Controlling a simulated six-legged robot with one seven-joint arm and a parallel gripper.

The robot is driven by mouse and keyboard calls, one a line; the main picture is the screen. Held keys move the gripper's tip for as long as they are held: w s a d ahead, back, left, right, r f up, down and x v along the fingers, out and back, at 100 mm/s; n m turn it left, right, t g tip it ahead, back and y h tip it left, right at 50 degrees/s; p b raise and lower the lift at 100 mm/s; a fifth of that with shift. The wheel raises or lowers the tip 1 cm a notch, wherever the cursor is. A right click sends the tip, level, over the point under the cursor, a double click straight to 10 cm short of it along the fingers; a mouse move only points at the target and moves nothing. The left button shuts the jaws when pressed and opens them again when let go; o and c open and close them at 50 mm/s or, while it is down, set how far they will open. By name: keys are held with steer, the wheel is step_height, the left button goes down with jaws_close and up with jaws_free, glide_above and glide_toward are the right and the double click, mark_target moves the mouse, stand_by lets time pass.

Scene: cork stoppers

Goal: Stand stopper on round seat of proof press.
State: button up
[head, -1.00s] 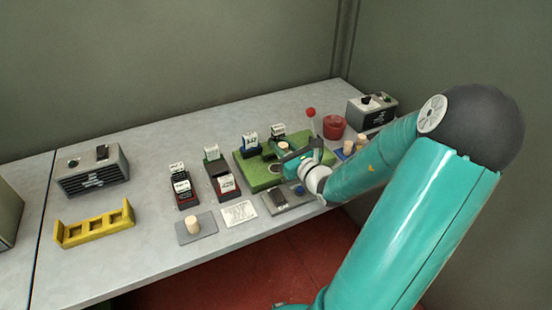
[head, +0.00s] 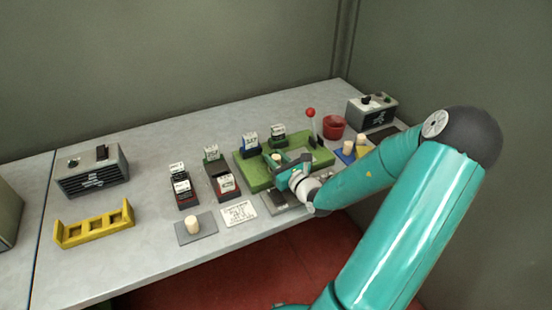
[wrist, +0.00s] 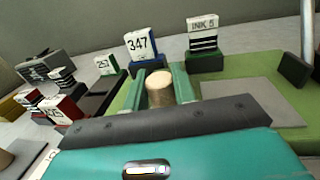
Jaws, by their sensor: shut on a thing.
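My gripper (wrist: 161,86) is shut on a pale cork stopper (wrist: 160,95), with one teal finger on each side of it. The stopper is upright, and its top also shows in the head view (head: 276,157). The proof press (head: 257,183) has a green base and a red-knobbed lever (head: 311,112). My gripper (head: 281,163) is over the left part of this base. The base also fills the right of the wrist view (wrist: 292,134), with a grey plate (wrist: 265,100) on it. I cannot make out the round seat, nor whether the stopper's bottom touches anything.
A blue block marked 347 (wrist: 139,45) and an INK 5 block (wrist: 203,34) stand just behind the stopper. Another stopper (head: 192,223) stands on a grey pad, and more are on a blue tray (head: 345,158). A red cup (head: 334,128) is at the back right.

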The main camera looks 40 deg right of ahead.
steer(key=shift+f, duration=0.15)
steer(key=o, duration=0.9)
steer(key=s, duration=0.4)
steer(key=s+a, duration=0.1)
steer(key=s, duration=0.7)
steer(key=shift+a, duration=0.3)
steer(key=w+a+r+n+g+y, duration=0.1)
steer(key=a+r+n+g+y, duration=0.1)
steer(key=a+n+g+y, duration=0.65)
steer(key=w+a+r+n+g+y, duration=0.1)
steer(key=a+r+n+g+y, duration=0.15)
steer(key=a+n, duration=1.15)
steer(key=s+a+r+n+h, duration=0.2)
steer(key=r+n+h, duration=0.1)
steer(key=r+n, duration=0.1)
steer(key=s+a+r+n+h, duration=0.2)
steer(key=r+n+h, duration=0.1)
steer(key=n, duration=0.3)
steer(key=s+a+r+n+g+h, duration=0.1)
steer(key=s+a+r+n+h, duration=0.1)
steer(key=r+n, duration=0.3)
steer(key=shift+s+a+r+h, duration=0.25)
steer(key=shift+s+a+h, duration=0.15)
steer(key=shift+a, duration=0.1)
